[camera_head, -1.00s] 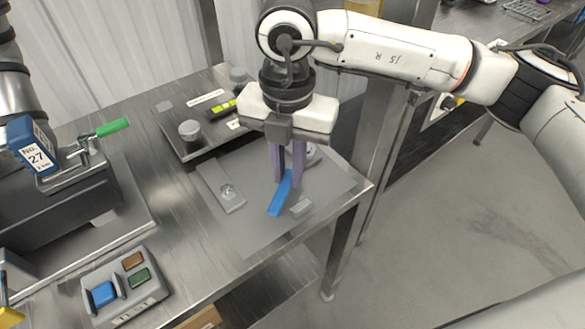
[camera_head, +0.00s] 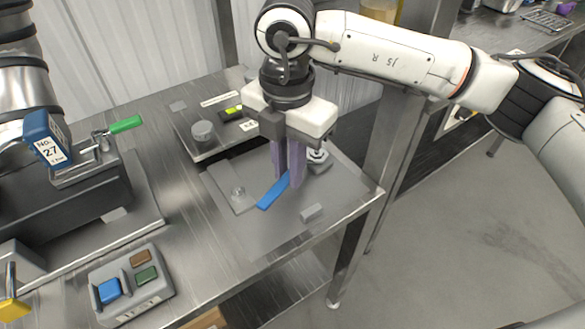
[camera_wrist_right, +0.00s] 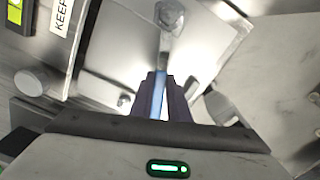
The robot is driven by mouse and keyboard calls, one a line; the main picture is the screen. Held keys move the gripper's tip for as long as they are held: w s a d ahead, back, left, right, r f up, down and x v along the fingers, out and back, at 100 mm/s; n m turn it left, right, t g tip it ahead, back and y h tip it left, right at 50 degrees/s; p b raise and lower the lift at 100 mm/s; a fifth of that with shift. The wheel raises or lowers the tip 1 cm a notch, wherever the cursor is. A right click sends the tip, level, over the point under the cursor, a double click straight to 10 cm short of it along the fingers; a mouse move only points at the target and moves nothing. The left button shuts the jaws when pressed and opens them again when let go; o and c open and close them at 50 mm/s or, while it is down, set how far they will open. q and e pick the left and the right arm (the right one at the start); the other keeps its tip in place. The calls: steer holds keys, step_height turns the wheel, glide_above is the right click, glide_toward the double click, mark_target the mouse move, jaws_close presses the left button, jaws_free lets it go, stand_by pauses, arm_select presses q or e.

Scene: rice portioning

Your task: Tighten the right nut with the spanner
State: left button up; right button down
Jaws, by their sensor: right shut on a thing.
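My right gripper (camera_head: 289,182) is shut on the spanner's blue handle (camera_head: 270,194), low over the grey plate on the bench. The handle's free end points to the lower left. In the right wrist view the blue handle (camera_wrist_right: 160,100) runs between the dark fingers, and the grey spanner head (camera_wrist_right: 171,17) lies beyond them. The right nut (camera_head: 317,155) is just behind and right of the fingers, partly covered; I cannot tell how the head sits on it. The left nut (camera_head: 238,191) stands on a flat grey strip. My left arm shows at the left edge, its gripper out of view.
A tray with a round knob (camera_head: 203,131) and labels lies behind. A small grey block (camera_head: 312,212) sits near the bench's right edge. At left are a dark machine with a green handle (camera_head: 125,125), a blue No. 27 tag (camera_head: 47,140) and a button box (camera_head: 132,285).

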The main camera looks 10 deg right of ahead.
steer(key=shift+w+a, duration=0.1)
steer(key=shift+w+a+m, duration=0.4)
steer(key=shift+w+m, duration=0.2)
steer(key=shift+m, duration=0.4)
steer(key=shift+w+a, duration=0.1)
steer(key=shift+w+a+r+m, duration=0.1)
steer(key=shift+w+r+m, duration=0.15)
steer(key=shift+m, duration=0.65)
steer(key=shift+b, duration=0.3)
steer(key=shift+s+f+n+b, duration=0.1)
steer(key=shift+s+n+b, duration=0.25)
steer(key=shift+n, duration=0.65)
steer(key=shift+s+d+f+n+b, duration=0.1)
steer(key=shift+s+d+n+b, duration=0.2)
steer(key=shift+s+d+n, duration=0.6)
